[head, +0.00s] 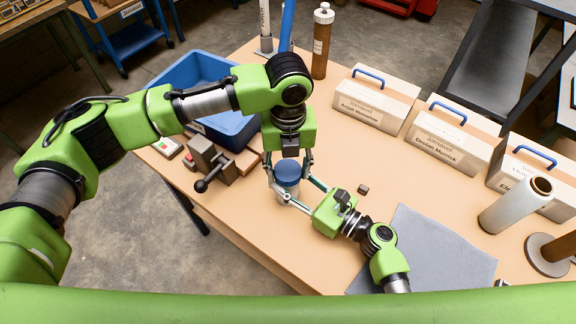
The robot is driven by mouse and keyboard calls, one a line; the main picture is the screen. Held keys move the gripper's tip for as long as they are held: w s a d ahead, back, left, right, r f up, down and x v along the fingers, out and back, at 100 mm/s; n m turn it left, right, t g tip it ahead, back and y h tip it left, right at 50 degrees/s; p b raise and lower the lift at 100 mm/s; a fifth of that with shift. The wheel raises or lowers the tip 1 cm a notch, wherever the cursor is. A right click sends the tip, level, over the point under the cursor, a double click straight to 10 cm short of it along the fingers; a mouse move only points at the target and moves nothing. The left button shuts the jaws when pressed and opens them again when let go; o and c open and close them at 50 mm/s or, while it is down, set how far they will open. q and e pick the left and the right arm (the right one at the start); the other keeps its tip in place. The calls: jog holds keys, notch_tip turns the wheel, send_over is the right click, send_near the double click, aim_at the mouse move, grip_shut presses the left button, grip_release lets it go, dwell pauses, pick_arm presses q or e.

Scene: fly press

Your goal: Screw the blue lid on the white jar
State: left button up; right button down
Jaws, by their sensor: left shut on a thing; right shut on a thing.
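The white jar (287,191) stands upright on the wooden table, with the blue lid (288,170) on its top. Whether the lid is seated tightly cannot be seen. My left gripper (288,166) comes down from above and is shut on the blue lid, a finger on each side. My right gripper (287,190) reaches in low from the right and is shut on the white jar. The fingers hide parts of the jar's sides.
A blue bin (195,70) and a small vise (211,163) are at the left. Several labelled boxes (372,98) line the back right. A brown bottle (321,45) stands at the back.

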pick_arm(q)
jog(key=m, duration=0.3)
jog(key=shift+a+m, duration=0.1)
jog(key=shift+m, duration=0.3)
jog(key=m, duration=0.3)
jog(key=shift+a, duration=0.15)
jog(key=m, duration=0.6)
jog(key=shift+w+a+f+m, duration=0.1)
jog(key=shift+w+m, duration=0.1)
jog(key=shift+m, duration=0.2)
jog(key=o, duration=0.7)
jog(key=shift+c, duration=0.2)
